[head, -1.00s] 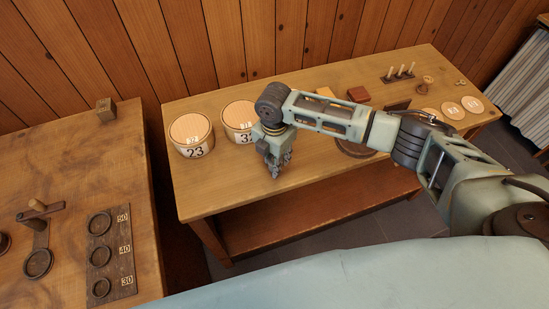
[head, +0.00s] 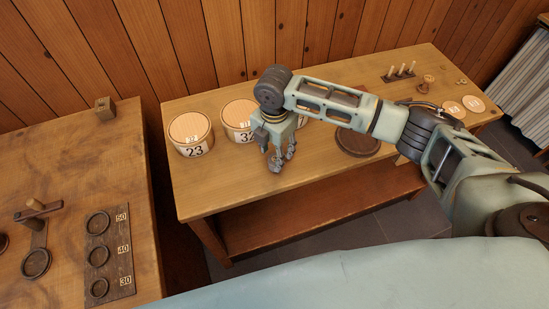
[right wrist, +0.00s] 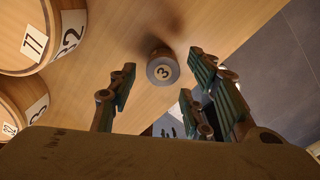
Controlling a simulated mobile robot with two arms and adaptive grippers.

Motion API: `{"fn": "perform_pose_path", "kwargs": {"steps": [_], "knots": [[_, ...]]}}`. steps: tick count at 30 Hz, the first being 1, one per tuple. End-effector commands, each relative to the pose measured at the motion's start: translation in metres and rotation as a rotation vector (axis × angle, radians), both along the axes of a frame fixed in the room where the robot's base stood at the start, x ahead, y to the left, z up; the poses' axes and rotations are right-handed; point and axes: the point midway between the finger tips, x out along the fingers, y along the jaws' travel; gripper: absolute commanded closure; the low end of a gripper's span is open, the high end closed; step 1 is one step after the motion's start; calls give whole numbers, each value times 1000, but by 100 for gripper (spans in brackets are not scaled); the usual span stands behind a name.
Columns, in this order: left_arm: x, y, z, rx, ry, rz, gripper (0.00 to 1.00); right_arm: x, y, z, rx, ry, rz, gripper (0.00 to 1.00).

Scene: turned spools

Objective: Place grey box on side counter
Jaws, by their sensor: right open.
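My right gripper (head: 282,160) is open over the front left part of the wooden table (head: 215,190). In the right wrist view its fingers (right wrist: 164,82) stand apart, with a small round brown spool marked 3 (right wrist: 162,68) showing between them; I cannot tell whether they touch it. No box that is clearly grey shows. A small brownish-grey block (head: 105,108) stands on the left wooden counter (head: 65,150), far from the gripper. I cannot tell whether this block is the grey box, or which surface is the side counter. My left gripper is out of view.
Round tubs marked 23 (head: 191,133) and 32 (head: 238,120) stand just left of the gripper. A dark round tray (head: 358,140) lies to its right, partly behind my arm. A pegged stand (head: 399,73) is at the back. The left counter holds a ring board (head: 110,258).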

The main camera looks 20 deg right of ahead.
Motion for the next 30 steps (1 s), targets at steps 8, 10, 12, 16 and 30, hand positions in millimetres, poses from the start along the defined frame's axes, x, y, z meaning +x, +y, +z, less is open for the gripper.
{"fn": "perform_pose_path", "kwargs": {"steps": [8,10,12,16,30], "knots": [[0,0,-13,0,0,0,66,1,0,57,0,-4,0,55],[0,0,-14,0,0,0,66,1,0,66,1,-2,-1,55],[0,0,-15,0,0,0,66,1,0,73,0,-2,0,55],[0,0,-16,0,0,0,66,0,0,79,0,0,-1,55],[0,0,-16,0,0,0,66,-13,18,60,40,-4,-50,55]]}}
